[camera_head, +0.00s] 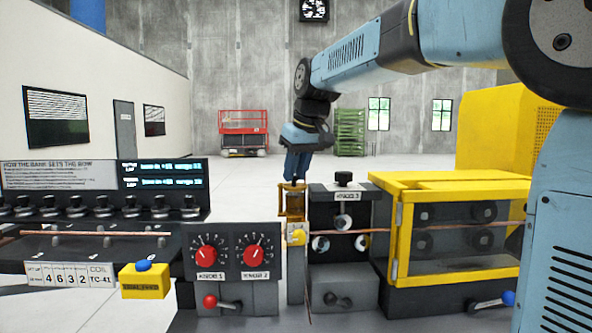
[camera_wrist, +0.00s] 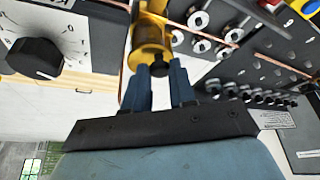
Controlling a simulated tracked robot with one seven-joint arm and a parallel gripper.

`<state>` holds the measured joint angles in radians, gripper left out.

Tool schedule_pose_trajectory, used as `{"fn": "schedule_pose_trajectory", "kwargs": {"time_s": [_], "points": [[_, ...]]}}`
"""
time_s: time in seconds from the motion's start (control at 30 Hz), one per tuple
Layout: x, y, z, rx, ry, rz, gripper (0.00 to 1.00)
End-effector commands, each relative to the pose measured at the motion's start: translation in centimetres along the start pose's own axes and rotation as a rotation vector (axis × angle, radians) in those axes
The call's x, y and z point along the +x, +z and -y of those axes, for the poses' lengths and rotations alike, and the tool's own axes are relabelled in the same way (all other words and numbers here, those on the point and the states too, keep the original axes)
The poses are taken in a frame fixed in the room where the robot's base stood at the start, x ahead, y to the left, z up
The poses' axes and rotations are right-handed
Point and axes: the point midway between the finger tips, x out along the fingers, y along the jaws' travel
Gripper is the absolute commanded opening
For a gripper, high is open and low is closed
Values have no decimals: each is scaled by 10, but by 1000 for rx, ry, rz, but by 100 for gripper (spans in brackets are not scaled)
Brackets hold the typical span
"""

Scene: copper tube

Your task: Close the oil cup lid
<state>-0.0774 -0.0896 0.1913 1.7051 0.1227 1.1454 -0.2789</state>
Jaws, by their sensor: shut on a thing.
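The oil cup (camera_head: 292,206) is a small amber and brass cup on a post, between the red-dial panel and the knob 3 unit. My gripper (camera_head: 295,178) points straight down over it. In the wrist view, the blue fingers of my gripper (camera_wrist: 166,76) are shut around the small black knob (camera_wrist: 158,69) of the lid. The yellow oil cup (camera_wrist: 152,38) shows just beyond the knob. The lid appears at the top of the cup; the fingers hide part of it, and I cannot tell whether it is fully seated.
The copper tube (camera_head: 350,231) runs across behind the post. The knob 3 unit (camera_head: 342,210) stands close on the right, then a yellow-framed guard (camera_head: 404,240). The red-dial panel (camera_head: 232,252) and a yellow box with a blue button (camera_head: 145,283) are on the left.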

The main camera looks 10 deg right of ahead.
Motion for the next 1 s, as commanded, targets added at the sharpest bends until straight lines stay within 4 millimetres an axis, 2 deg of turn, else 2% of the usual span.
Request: {"fn": "schedule_pose_trajectory", "kwargs": {"time_s": [0.1, 0.3, 0.7, 1.0], "points": [[0, 0, 0, 0, 0, 0, 0], [0, 0, -1, -22, -9, 0, 0], [2, -4, -11, -209, -86, 0, 0], [2, -4, -12, -227, -93, -1, 0]]}}
